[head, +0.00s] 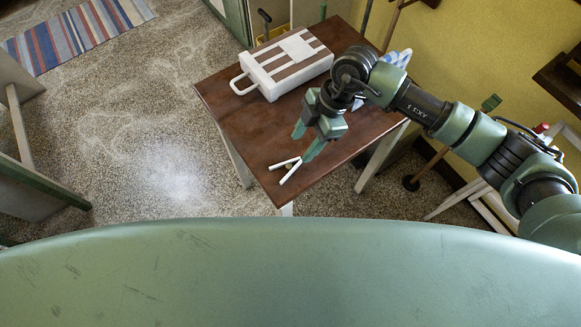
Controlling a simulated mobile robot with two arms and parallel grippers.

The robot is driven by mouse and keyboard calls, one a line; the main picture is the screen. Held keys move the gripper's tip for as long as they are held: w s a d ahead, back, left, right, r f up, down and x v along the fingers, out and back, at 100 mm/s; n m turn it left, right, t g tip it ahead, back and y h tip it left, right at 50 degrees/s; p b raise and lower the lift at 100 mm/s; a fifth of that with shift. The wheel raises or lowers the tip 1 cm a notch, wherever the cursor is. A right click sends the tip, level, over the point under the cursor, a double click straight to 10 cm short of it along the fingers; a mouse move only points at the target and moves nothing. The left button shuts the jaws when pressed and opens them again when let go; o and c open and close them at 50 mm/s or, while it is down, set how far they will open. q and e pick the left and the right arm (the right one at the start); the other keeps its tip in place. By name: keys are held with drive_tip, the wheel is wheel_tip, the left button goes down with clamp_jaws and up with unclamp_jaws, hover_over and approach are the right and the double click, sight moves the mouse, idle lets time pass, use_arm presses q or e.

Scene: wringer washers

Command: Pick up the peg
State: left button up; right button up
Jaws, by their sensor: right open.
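The peg (289,179) is a small white clothes peg with two legs spread in a V. It lies on the brown wooden table (235,104) near its front corner. My right gripper (306,142) is open and empty. Its two green fingers point down toward the peg, and in the picture they are just above and to the right of it. I see no contact between them, but the exact height is hard to judge. My left gripper is not in view.
A white slatted carrier (270,84) with a handle lies at the back of the table. A blue and white cloth (398,58) sits behind my right arm. A yellow wall stands at the right. The table's left side is clear.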

sight(292, 165)
drive_tip(key=p+x, duration=0.2)
drive_tip(key=x, duration=0.4)
drive_tip(key=shift+s+f+p, duration=0.2)
drive_tip(key=shift+f+p, duration=0.1)
drive_tip(key=shift+a+f, duration=0.1)
drive_tip(key=shift+f, duration=0.3)
drive_tip(key=shift+c, duration=0.3)
clamp_jaws()
